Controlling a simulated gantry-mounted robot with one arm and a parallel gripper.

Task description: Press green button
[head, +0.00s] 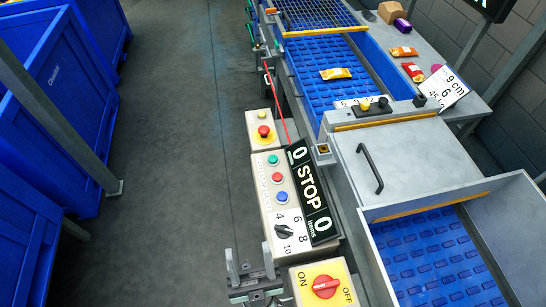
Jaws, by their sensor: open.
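The green button (273,159) is the top one in a column on the pale control box beside the conveyor machine. A red button (277,177) and a blue button (282,197) sit below it, above a black dial (283,231). My gripper (248,262) is at the bottom centre, grey, with its two fingers apart and nothing seen between them. It is below and left of the control box in the picture, well apart from the green button.
A red emergency knob (264,131) sits above the buttons. A black STOP sign (312,192) stands just right of them. A red ON/OFF switch (325,286) is at the bottom. Blue bins (40,130) line the left. The grey floor (175,190) between is clear.

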